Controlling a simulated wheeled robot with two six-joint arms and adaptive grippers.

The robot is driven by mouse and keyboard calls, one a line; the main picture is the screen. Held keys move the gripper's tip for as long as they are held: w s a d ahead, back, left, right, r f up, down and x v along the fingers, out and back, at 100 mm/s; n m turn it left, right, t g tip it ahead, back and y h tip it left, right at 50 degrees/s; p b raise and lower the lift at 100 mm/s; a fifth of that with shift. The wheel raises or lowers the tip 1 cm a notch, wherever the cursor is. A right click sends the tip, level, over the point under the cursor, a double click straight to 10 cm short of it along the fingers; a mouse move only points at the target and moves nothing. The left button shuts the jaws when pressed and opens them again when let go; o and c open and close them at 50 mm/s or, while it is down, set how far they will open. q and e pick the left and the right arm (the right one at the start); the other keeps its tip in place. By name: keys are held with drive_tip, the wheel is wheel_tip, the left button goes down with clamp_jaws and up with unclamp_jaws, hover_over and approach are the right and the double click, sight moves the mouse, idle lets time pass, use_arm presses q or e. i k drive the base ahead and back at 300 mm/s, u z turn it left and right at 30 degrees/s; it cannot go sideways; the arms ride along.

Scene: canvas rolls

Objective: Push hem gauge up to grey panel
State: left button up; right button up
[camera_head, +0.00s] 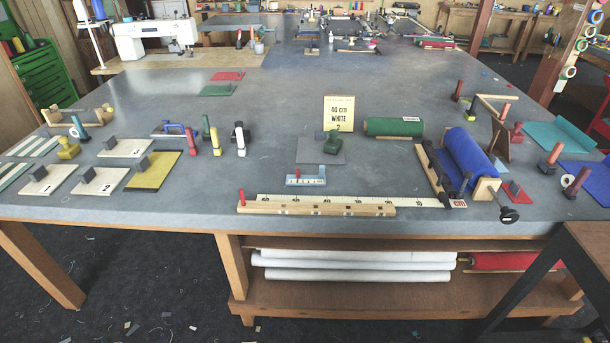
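The hem gauge (306,181) appears to be the small light-blue and white piece with dark marks, lying near the front middle of the table. A red peg stands on it. The grey panel (308,153) lies flat just behind it, with a strip of bare table between them. Neither of my grippers is in view.
A long wooden rail and white ruler (430,202) lie in front of the gauge. A sign reading "40 cm WHITE 2" (339,112) stands behind the panel. A blue roll (469,160) in a stand is at right.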

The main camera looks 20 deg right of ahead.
sight(306, 175)
drive_tip(key=k, duration=1.2)
drive_tip(key=u, duration=0.55)
drive_tip(key=i, duration=0.5)
drive_tip(key=u, duration=0.6)
drive_tip(key=i, duration=1.3)
drive_tip(key=z, duration=0.65)
drive_tip(key=i, duration=0.85)
drive_tip(key=z, duration=0.8)
